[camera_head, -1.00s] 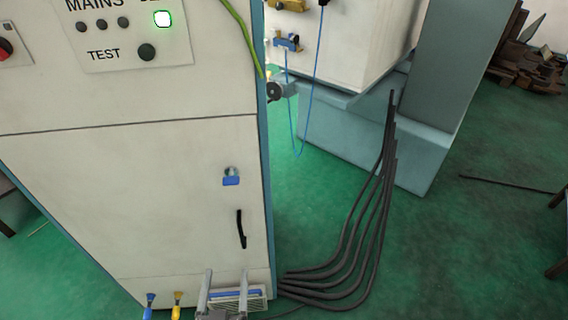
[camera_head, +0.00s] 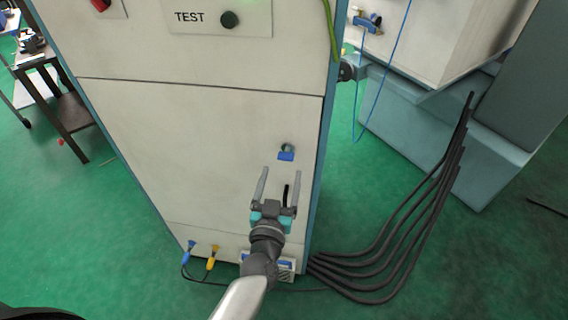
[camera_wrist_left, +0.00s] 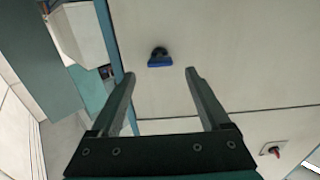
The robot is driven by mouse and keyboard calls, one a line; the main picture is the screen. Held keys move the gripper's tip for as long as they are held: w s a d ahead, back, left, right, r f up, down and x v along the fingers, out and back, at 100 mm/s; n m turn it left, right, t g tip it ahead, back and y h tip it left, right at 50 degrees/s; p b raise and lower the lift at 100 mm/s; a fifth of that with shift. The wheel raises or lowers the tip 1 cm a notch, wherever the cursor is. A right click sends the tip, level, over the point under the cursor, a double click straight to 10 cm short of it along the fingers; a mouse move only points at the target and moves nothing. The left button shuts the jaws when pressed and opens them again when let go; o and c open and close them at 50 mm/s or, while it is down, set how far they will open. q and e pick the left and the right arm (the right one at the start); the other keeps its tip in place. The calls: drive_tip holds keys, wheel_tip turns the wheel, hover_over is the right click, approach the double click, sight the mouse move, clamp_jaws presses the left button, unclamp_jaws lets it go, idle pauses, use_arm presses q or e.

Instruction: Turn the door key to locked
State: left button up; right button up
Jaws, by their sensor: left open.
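The door key (camera_head: 286,155) has a blue bow and sits in a round lock on the pale cabinet door (camera_head: 200,140), near its right edge. It also shows in the left wrist view (camera_wrist_left: 159,60), beyond and between the fingertips. My left gripper (camera_head: 281,173) is open and empty. Its fingers point at the door just below the key and are apart from it. In the left wrist view the gripper (camera_wrist_left: 157,73) straddles the line to the key. The black door handle (camera_head: 286,194) shows partly between the fingers. My right gripper is not in view.
Thick black cables (camera_head: 400,240) lie on the green floor right of the cabinet. Blue (camera_head: 190,246) and yellow (camera_head: 214,250) plugs sit low on the cabinet. A TEST button (camera_head: 229,19) is above the door. A teal machine base (camera_head: 420,130) stands to the right.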

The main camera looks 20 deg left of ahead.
sight(285, 160)
use_arm(q)
drive_tip(key=shift+w+a, duration=0.15)
drive_tip(key=shift+w, duration=1.05)
drive_tip(key=shift+w+a, duration=0.1)
drive_tip(key=shift+w, duration=1.05)
drive_tip(key=shift+c, duration=0.2)
clamp_jaws()
